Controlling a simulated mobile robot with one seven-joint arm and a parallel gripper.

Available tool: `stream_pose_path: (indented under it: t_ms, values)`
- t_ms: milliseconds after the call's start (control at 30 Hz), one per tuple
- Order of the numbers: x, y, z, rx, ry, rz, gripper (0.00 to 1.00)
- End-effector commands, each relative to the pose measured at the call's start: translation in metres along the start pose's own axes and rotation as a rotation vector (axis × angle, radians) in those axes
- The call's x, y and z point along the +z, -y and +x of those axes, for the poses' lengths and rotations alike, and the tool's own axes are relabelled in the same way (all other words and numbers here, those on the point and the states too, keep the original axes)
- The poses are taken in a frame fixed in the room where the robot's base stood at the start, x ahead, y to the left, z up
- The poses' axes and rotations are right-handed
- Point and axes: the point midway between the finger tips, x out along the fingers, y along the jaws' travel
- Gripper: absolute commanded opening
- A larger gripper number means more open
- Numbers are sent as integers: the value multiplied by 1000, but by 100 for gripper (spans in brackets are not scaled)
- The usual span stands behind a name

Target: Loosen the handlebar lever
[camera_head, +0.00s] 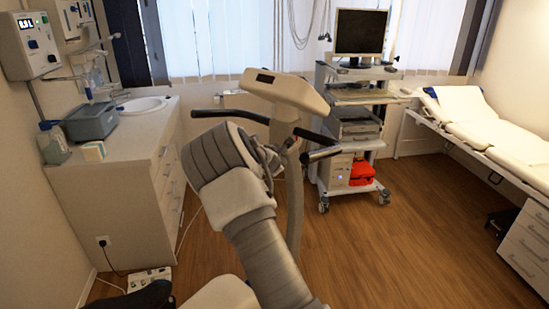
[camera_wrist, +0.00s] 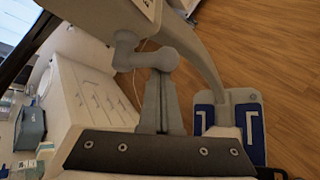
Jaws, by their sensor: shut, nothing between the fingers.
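The exercise bike's console (camera_head: 285,92) tops a pale post (camera_head: 295,195) in the head view. Its handlebar (camera_head: 230,114) has dark grips reaching left and right. My arm crosses in front of the bike, and my gripper (camera_head: 275,158) is beside the post, partly hidden by my wrist. A grey, rounded lever-like part (camera_wrist: 150,58) lies right at the fingertips and looks like the handlebar lever. I cannot tell whether the fingers touch it. The lever cannot be made out in the head view.
A cabinet with a sink (camera_head: 142,105) stands at left. A wheeled equipment cart (camera_head: 325,165) with a monitor (camera_head: 360,32) stands behind the bike. An examination bed (camera_head: 470,110) is at right. The wooden floor (camera_head: 410,255) at the front right is clear.

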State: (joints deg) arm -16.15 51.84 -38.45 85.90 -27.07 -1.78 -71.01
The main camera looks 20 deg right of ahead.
Motion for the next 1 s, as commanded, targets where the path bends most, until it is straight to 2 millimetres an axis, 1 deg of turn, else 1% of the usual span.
stream_pose_path:
  t_ms: [33, 200, 600, 1000]
  values:
    - [7, -4, -4, -22, 3, -18, 0]
    - [10, -5, -7, -81, 3, -79, 0]
    - [12, -6, -9, -172, 2, -173, 0]
    - [10, -4, -8, -191, 1, -193, 0]
